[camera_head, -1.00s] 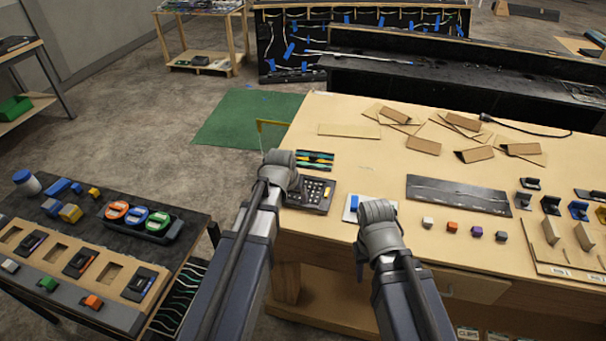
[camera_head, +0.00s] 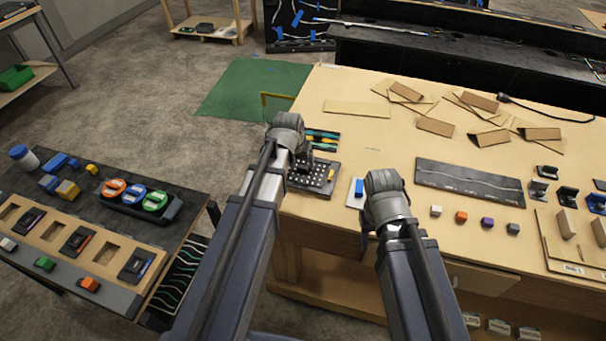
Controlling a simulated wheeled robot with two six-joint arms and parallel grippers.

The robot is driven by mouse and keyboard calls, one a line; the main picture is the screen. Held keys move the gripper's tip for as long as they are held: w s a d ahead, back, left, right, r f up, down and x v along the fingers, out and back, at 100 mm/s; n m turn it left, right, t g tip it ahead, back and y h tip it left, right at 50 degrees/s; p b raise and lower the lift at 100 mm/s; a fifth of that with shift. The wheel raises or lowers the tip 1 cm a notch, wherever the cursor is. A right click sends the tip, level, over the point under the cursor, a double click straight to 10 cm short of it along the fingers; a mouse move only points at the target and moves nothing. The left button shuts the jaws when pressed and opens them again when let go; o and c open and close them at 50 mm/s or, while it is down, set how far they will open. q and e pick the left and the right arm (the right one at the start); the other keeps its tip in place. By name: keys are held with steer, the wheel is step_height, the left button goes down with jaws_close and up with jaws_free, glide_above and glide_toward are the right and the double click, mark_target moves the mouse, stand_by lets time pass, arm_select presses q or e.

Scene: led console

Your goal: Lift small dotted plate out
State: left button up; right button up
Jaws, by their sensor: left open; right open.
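A dark plate with rows of light dots (camera_head: 318,175) lies on the wooden workbench (camera_head: 345,140) near its left edge. It has a small yellow mark at its right side. My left gripper (camera_head: 304,158) is open, over the plate's upper left part. My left wrist and forearm hide some of that side, and I cannot tell whether the fingers touch the plate. My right gripper (camera_head: 365,238) is open and mostly hidden by its own wrist, near the bench's front edge, right of the dotted plate.
A white piece with a blue block (camera_head: 358,188) lies between the plate and my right wrist. Several coloured tools (camera_head: 322,140) lie behind the plate. A dark strip (camera_head: 470,180) and small cubes (camera_head: 461,217) are further right. A side table (camera_head: 60,225) with trays stands left.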

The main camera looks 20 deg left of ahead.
mark_target(303, 167)
arm_select(q)
steer(key=shift+b+x, duration=2.35)
steer(key=shift+x, duration=0.3)
steer(key=shift+w+r, duration=0.1)
steer(key=shift+c, duration=0.4)
jaws_close()
